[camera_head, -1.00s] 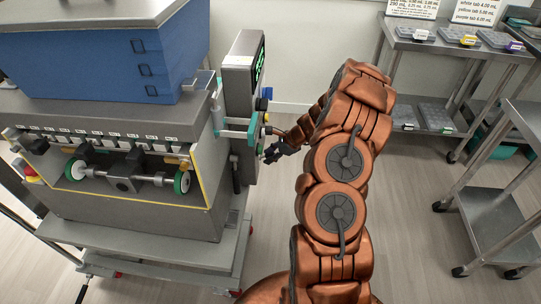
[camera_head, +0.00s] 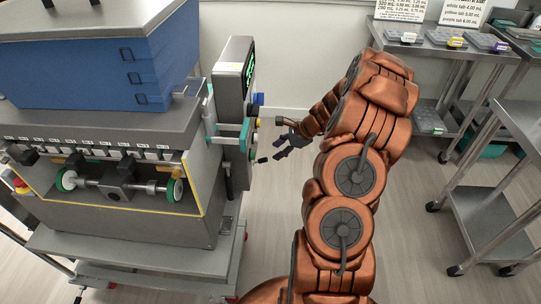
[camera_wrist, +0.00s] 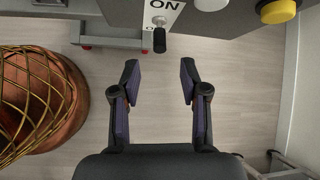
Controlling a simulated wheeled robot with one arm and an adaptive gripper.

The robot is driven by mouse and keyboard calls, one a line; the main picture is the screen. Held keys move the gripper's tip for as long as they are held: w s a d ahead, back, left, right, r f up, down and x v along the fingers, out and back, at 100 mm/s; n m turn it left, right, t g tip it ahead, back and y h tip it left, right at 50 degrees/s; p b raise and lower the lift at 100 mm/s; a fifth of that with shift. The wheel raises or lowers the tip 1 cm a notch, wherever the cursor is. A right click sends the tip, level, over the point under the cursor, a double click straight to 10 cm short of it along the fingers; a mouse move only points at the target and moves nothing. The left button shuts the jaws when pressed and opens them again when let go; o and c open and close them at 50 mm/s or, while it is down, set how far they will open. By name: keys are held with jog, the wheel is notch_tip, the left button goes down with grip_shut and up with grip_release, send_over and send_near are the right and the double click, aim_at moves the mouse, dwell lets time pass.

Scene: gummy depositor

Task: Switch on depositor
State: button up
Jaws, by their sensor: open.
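The depositor (camera_head: 110,205) stands on a metal cart at the left of the head view, with a blue hopper on top. Its control box (camera_head: 233,85) with a lit green display is on its right side. In the wrist view, a toggle switch (camera_wrist: 159,36) with a black tip sits on a white plate marked "ON" (camera_wrist: 163,8), near the top middle. My gripper (camera_wrist: 157,68) is open and empty, its fingers pointing toward the switch but apart from it. In the head view my gripper (camera_head: 277,148) is just right of the control box.
A yellow button (camera_wrist: 277,11) is at the wrist view's top right, beside a whitish knob (camera_wrist: 210,4). Metal shelving (camera_head: 460,50) with molds stands at the back right, and another steel cart (camera_head: 500,190) at the right. Floor between is clear.

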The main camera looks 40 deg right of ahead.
jog(key=shift+v, duration=1.4)
